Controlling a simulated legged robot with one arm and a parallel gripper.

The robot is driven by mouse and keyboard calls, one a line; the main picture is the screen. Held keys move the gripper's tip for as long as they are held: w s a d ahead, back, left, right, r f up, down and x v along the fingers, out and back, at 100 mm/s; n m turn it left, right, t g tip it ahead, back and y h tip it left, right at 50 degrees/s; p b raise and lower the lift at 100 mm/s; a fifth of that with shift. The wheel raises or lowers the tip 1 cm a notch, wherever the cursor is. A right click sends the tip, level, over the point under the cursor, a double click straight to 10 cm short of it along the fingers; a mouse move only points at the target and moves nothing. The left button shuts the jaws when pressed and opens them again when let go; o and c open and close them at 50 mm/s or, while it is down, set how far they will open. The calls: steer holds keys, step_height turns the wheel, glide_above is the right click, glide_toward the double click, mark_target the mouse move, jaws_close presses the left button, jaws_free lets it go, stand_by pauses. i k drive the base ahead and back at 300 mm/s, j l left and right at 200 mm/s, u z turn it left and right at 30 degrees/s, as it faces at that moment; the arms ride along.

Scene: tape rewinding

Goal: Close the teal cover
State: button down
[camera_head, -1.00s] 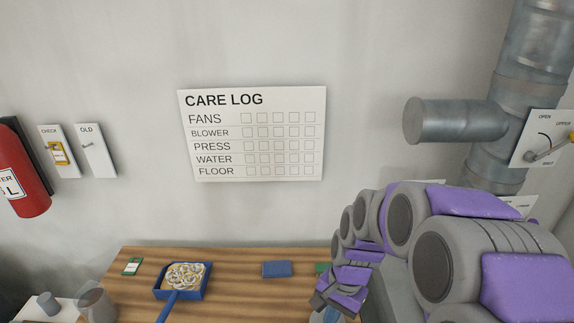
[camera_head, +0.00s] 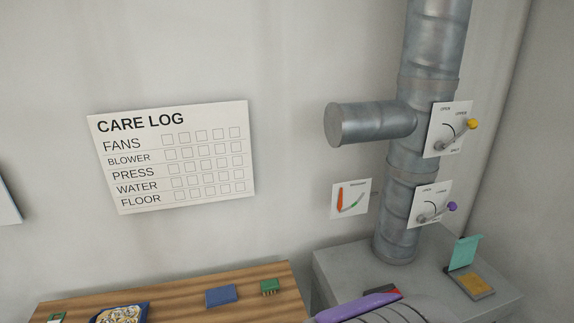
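The teal cover (camera_head: 465,252) stands raised, tilted up from the back of a small dark base with an orange-yellow pad (camera_head: 477,285). It is open, and the pad below it is exposed. This unit sits on top of a grey cabinet (camera_head: 345,270) at the lower right. A purple and grey part of my arm shows at the bottom edge, left of the unit and apart from it. My gripper's fingers are not in view.
A metal duct (camera_head: 397,215) rises from the cabinet, with a yellow-knobbed lever (camera_head: 471,124) and a purple-knobbed lever (camera_head: 452,206) beside it. A wooden table (camera_head: 180,290) with a blue block (camera_head: 221,296) stands to the left.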

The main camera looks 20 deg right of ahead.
mark_target(464, 253)
steer(key=z, duration=1.8)
